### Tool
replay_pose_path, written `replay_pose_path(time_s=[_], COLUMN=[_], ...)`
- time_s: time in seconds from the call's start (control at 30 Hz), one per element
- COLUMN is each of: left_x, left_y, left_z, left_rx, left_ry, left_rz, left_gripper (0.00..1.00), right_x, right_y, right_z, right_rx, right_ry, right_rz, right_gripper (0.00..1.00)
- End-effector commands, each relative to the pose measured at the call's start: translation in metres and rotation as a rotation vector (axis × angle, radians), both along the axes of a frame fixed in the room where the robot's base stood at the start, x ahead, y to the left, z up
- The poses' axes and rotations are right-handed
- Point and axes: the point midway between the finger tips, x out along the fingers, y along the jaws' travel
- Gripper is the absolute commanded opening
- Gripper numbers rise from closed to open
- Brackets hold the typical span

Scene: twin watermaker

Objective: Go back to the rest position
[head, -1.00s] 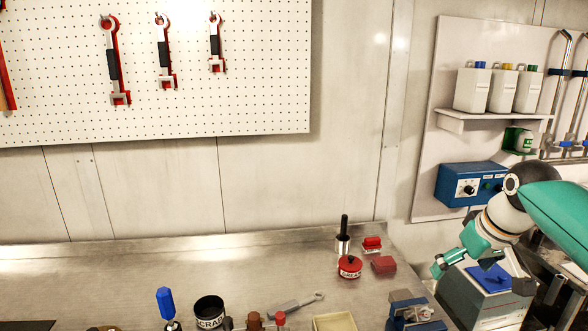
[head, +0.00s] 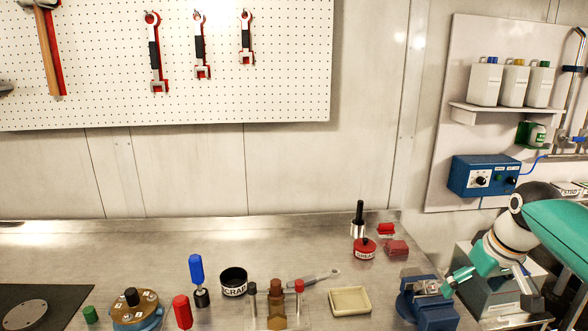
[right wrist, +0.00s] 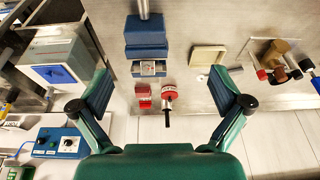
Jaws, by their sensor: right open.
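My right gripper (head: 488,284) is at the right of the head view, on a teal and white arm. It is empty, near the bench's right end, beside a blue vise (head: 428,312). In the right wrist view its two teal fingers (right wrist: 163,92) stand wide apart with nothing between them touching either one. The vise (right wrist: 147,45) and a red-lidded grease can (right wrist: 169,92) show beyond the fingers there. My left gripper is in neither view.
The metal bench holds a black scrap can (head: 233,283), a cream tray (head: 350,301), the grease can (head: 364,249), red blocks and several tools. A blue control box (head: 484,176) hangs on the right wall. The bench's back left is clear.

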Motion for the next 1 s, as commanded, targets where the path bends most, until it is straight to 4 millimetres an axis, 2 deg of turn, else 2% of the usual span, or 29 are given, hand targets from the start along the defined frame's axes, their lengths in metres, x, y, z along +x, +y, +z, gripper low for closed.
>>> replay_pose_path(time_s=[0.03, 0.17, 0.27, 0.37, 0.47, 0.5, 0.57, 0.6, 0.67, 0.7, 0.77, 0.8, 0.87, 0.9, 1.0], left_x=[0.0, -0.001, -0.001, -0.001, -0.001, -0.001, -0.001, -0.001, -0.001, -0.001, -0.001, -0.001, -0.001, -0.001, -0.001], left_y=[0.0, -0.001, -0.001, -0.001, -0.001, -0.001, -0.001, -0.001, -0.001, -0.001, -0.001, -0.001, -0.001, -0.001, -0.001], left_z=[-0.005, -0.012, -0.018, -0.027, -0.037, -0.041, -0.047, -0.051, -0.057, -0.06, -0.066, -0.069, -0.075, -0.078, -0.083], left_rx=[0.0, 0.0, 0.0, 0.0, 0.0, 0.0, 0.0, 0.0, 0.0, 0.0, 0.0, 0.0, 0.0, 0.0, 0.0], left_ry=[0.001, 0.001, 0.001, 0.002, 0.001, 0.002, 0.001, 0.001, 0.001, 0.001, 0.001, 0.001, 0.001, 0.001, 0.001], left_rz=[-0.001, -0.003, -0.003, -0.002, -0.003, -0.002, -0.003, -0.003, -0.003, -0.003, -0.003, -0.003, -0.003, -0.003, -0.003], left_gripper=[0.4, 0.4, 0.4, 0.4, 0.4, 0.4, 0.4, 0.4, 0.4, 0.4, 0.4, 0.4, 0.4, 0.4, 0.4], right_x=[-0.002, -0.008, -0.013, -0.02, -0.034, -0.042, -0.055, -0.066, -0.085, -0.1, -0.124, -0.143, -0.173, -0.195, -0.25], right_y=[0.0, 0.008, 0.019, 0.035, 0.059, 0.07, 0.087, 0.099, 0.117, 0.129, 0.147, 0.16, 0.179, 0.191, 0.218], right_z=[-0.018, -0.059, -0.096, -0.147, -0.211, -0.239, -0.28, -0.306, -0.344, -0.369, -0.403, -0.424, -0.454, -0.472, -0.503], right_rx=[0.004, 0.018, 0.033, 0.056, 0.088, 0.103, 0.13, 0.146, 0.174, 0.193, 0.22, 0.239, 0.267, 0.286, 0.322], right_ry=[0.03, 0.108, 0.177, 0.252, 0.336, 0.368, 0.411, 0.437, 0.473, 0.496, 0.527, 0.545, 0.57, 0.584, 0.595], right_rz=[0.002, 0.021, 0.042, 0.072, 0.102, 0.114, 0.126, 0.131, 0.136, 0.136, 0.13, 0.122, 0.104, 0.087, 0.021], right_gripper=[1.0, 1.0, 1.0, 1.0, 1.0, 1.0, 1.0, 1.0, 1.0, 1.0, 1.0, 1.0, 1.0, 1.0, 1.0])
